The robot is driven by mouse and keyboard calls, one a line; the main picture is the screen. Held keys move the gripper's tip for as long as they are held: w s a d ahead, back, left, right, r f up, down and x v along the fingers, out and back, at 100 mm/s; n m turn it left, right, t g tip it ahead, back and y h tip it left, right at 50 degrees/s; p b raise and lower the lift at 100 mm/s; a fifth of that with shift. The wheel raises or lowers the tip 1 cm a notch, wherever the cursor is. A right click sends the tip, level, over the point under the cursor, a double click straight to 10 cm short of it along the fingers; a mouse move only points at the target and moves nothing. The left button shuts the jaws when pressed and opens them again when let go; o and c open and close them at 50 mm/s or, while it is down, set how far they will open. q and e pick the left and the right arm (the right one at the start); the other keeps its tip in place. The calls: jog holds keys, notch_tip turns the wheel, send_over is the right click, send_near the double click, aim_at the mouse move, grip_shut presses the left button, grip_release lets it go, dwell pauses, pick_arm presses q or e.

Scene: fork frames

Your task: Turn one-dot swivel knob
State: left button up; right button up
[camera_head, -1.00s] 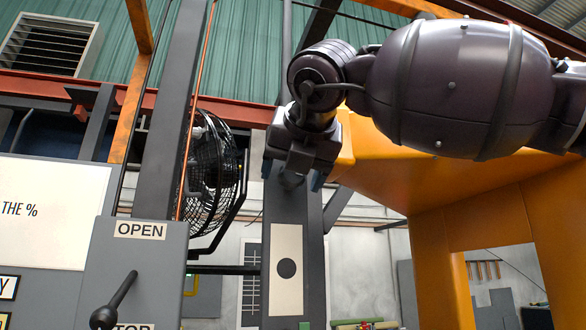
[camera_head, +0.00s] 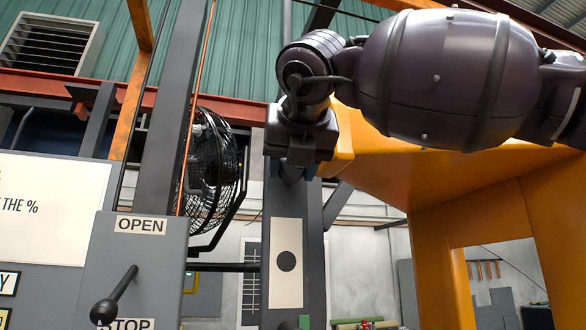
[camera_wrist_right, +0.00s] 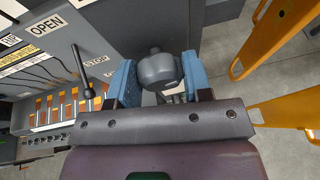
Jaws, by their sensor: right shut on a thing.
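A tall dark post carries a white plate (camera_head: 285,285) with one black dot (camera_head: 286,261). Above the plate, my right gripper (camera_head: 291,171) is at the upper part of the post. In the right wrist view, the rounded dark grey swivel knob (camera_wrist_right: 158,70) sits between the two blue fingers of my right gripper (camera_wrist_right: 157,78), which are shut on it. In the head view the gripper and wrist hide most of the knob. My left gripper is not in view.
A grey panel (camera_head: 195,235) with OPEN and STOP labels and a black-balled lever (camera_head: 113,300) stands at left. A black fan (camera_head: 208,170) is behind the post. An orange frame (camera_head: 435,240) stands at right, below my right arm.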

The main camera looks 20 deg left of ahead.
jog(key=n+t+h, duration=0.1)
jog(key=n, duration=0.2)
jog(key=shift+a+t+b, duration=0.1)
jog(key=shift+t+b, duration=0.2)
jog(key=shift+b, duration=0.1)
jog(key=n, duration=0.2)
jog(key=n+t+h, duration=0.1)
jog(key=shift+s+f+n+t+b, duration=0.1)
jog(key=shift+f+n+t+b, duration=0.05)
jog(key=shift+n+t+b, duration=0.2)
jog(key=n+t, duration=0.1)
jog(key=n, duration=0.3)
jog(key=shift+f+t+h+b, duration=0.1)
jog(key=shift+t+h+b, duration=0.25)
jog(key=shift+h+b, duration=0.05)
jog(key=shift+n+t, duration=0.3)
jog(key=shift+n, duration=0.55)
jog(key=shift+a, duration=0.1)
jog(key=o, duration=0.9)
jog(key=shift+s, duration=0.1)
